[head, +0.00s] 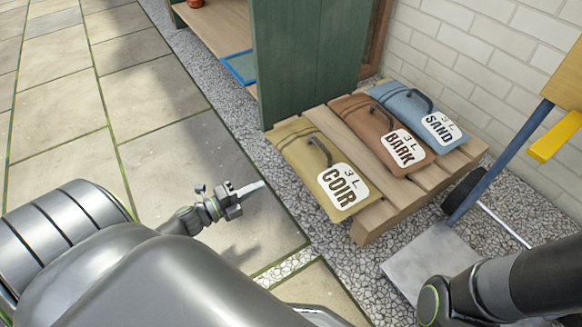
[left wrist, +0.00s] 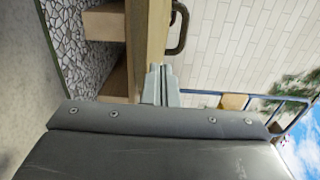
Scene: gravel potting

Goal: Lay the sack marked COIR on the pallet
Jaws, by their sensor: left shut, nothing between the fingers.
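The yellow-tan sack marked COIR (head: 296,160) lies flat on the left end of the wooden pallet (head: 377,218), its label facing up and its dark handle on top. My left gripper (head: 259,186) is shut and empty, to the left of the sack and apart from it in the head view. In the left wrist view the closed fingers (left wrist: 161,84) point toward the sack's tan side (left wrist: 157,40), and its handle shows beyond. My right arm enters at the lower right of the head view, but its gripper is not visible.
A brown BARK sack (head: 368,121) and a blue SAND sack (head: 411,101) lie beside it on the pallet. A green panel (head: 305,60) stands behind the pallet. A hand truck (head: 428,262) stands at the right, near the white brick wall (head: 480,50). Paving at left is clear.

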